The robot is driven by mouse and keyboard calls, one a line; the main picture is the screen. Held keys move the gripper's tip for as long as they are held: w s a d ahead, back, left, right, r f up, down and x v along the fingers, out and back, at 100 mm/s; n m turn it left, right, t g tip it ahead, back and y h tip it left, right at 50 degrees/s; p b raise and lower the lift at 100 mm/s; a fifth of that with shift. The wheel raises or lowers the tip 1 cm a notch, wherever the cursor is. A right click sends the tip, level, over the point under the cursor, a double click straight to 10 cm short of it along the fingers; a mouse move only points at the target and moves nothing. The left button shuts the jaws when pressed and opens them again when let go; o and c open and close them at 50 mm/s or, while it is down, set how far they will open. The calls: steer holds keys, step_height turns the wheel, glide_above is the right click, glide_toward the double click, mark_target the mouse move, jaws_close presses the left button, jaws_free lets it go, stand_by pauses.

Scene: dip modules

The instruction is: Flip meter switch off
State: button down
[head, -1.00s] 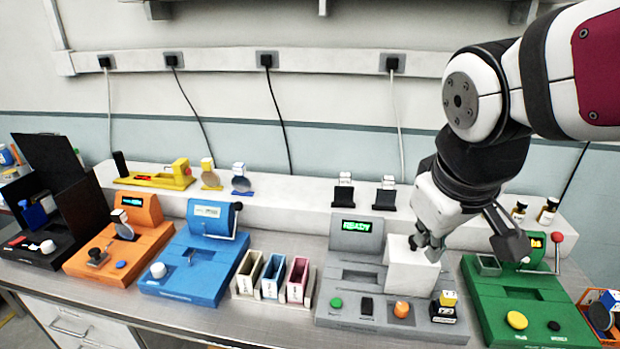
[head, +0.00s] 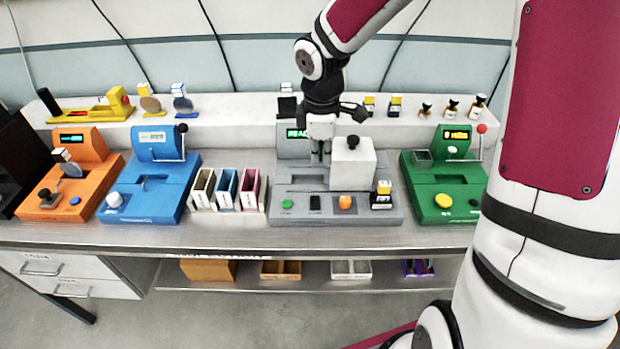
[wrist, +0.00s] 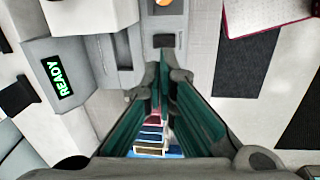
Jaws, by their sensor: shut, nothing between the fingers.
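The grey meter (head: 297,217) stands on the bench with a green-lit display (head: 296,134), partly covered by my arm in the head view. The display reads READY (wrist: 58,77) in the wrist view. A black switch (head: 315,203) sits on its front panel between a green button (head: 287,204) and an orange knob (head: 345,202). A dark switch-like part (wrist: 164,40) shows beyond the fingers in the wrist view. Whether it is tipped on or off is too small to tell. My gripper (head: 320,158) is shut and empty, above the meter, left of its white block.
The white block (head: 352,172) with a black knob rises right beside my gripper. Three bins (head: 227,192) stand to the left. A green machine (head: 440,205) stands to the right, a blue one (head: 148,200) further left.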

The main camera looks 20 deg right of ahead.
steer(key=shift+w+a+f+n, duration=0.2)
steer(key=shift+w+f+n, duration=0.1)
steer(key=shift+f, duration=0.35)
glide_toward(318, 206)
steer(key=f, duration=0.1)
steer(key=w+f, duration=0.1)
steer(key=f, duration=0.1)
steer(key=w+d+f, duration=0.1)
steer(key=f, duration=0.1)
steer(key=shift+w+f, duration=0.2)
steer(key=shift+f, duration=0.05)
steer(key=shift+w+f, duration=0.1)
steer(key=shift+f, duration=0.5)
steer(key=shift+f, duration=0.1)
steer(key=shift+w+f, duration=0.15)
steer(key=shift+f, duration=0.1)
steer(key=shift+s+a+f, duration=0.1)
steer(key=shift+s+a, duration=0.15)
steer(key=shift+s, duration=0.7)
